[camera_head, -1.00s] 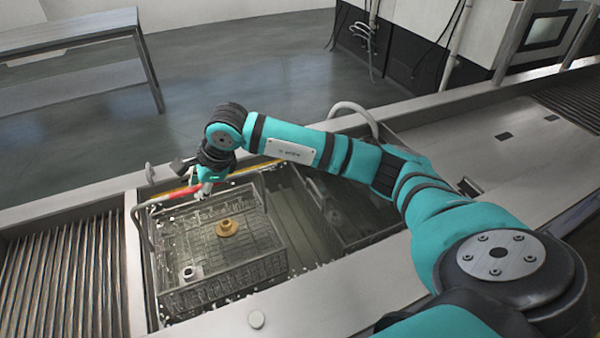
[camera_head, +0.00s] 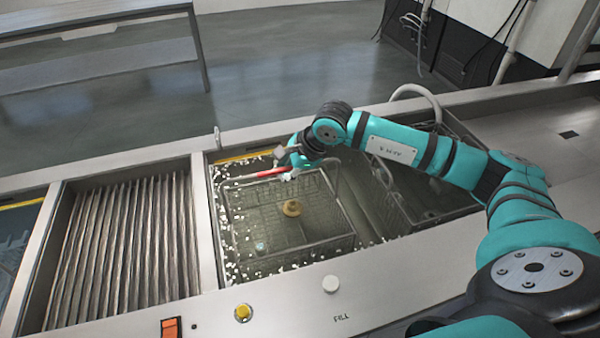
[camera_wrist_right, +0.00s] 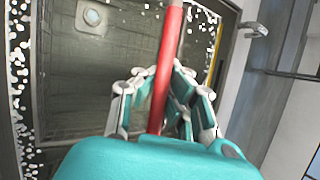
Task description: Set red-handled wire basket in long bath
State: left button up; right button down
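The wire basket (camera_head: 262,222) is down inside the long bath (camera_head: 207,225), its mesh seen through the liquid. It looks roughly level; whether it touches the floor I cannot tell. A brass-coloured round part (camera_head: 291,208) and a small pale part (camera_head: 260,247) lie in it. Its red handle (camera_head: 262,173) spans the back side above the basket. My right gripper (camera_head: 290,170) is at this handle. In the right wrist view, the red handle (camera_wrist_right: 166,60) runs between the fingers (camera_wrist_right: 162,78), whose tips close in on both sides. My left gripper is out of view.
A ribbed drain section (camera_head: 125,245) lies left of the bath. Behind a divider on the right is another liquid-filled compartment (camera_head: 430,200). A curved pipe (camera_head: 415,90) rises at the back rim. The front ledge carries a yellow button (camera_head: 243,312) and a white knob (camera_head: 331,284).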

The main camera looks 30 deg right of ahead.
jog(key=shift+w+f, duration=0.15)
jog(key=shift+f, duration=0.55)
notch_tip(320, 180, down, 4)
jog(key=shift+a+r+p, duration=0.1)
jog(key=shift+a+p, duration=0.05)
jog(key=shift+p, duration=0.5)
jog(key=c, duration=2)
grip_release()
jog(key=shift+f, duration=0.3)
jog(key=shift+c, duration=0.2)
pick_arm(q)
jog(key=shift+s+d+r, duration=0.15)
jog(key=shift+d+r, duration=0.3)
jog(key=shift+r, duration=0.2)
pick_arm(e)
jog(key=o, duration=0.6)
jog(key=shift+r, duration=0.1)
jog(key=shift+c, duration=0.2)
